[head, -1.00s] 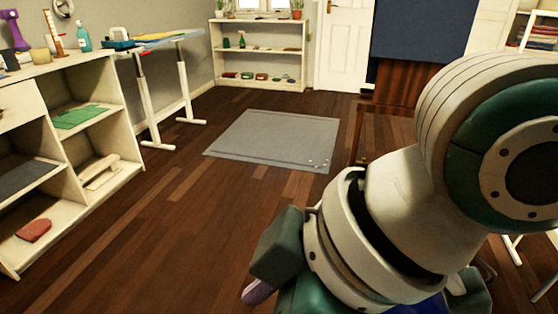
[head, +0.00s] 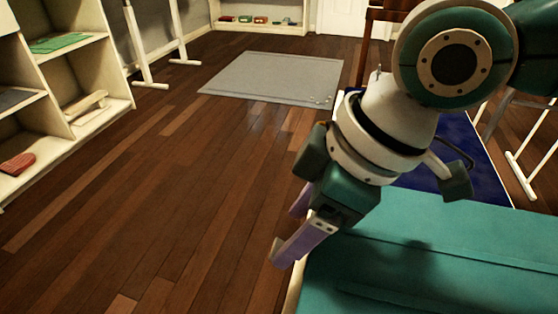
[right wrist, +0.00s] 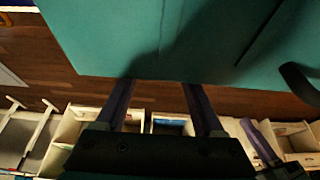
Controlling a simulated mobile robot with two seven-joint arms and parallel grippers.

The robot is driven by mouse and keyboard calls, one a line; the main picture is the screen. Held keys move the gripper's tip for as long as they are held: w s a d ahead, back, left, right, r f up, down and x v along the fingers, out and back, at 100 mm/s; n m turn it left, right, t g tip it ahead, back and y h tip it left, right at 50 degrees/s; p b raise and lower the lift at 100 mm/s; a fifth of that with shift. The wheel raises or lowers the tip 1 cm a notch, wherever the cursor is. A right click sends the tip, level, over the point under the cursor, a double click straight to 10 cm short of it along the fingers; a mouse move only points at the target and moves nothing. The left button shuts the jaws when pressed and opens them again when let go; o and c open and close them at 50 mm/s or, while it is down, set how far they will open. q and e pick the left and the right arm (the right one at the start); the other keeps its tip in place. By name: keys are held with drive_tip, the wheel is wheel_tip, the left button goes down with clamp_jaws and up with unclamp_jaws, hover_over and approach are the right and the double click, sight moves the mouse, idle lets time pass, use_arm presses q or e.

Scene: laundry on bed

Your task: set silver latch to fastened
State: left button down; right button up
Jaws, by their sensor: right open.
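I cannot make out a silver latch in either view now. My right gripper (head: 284,232) is open and empty in the head view, with its two pale purple fingers apart. It hangs over the floor beside the left edge of a teal surface (head: 440,245). In the right wrist view the open fingers (right wrist: 160,88) point at the edge of the teal surface (right wrist: 110,35), with nothing between them.
A dark blue panel (head: 455,145) lies behind the teal surface. A grey mat (head: 270,78) lies on the wooden floor, with small pale items at its corner. White shelves (head: 95,60) stand at the left. The floor between is clear.

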sight(277, 249)
drive_tip(key=b+x, duration=0.1)
drive_tip(key=x, duration=0.2)
drive_tip(key=shift+a+f, duration=0.1)
drive_tip(key=shift+f, duration=0.2)
drive_tip(key=shift+c, duration=0.2)
clamp_jaws()
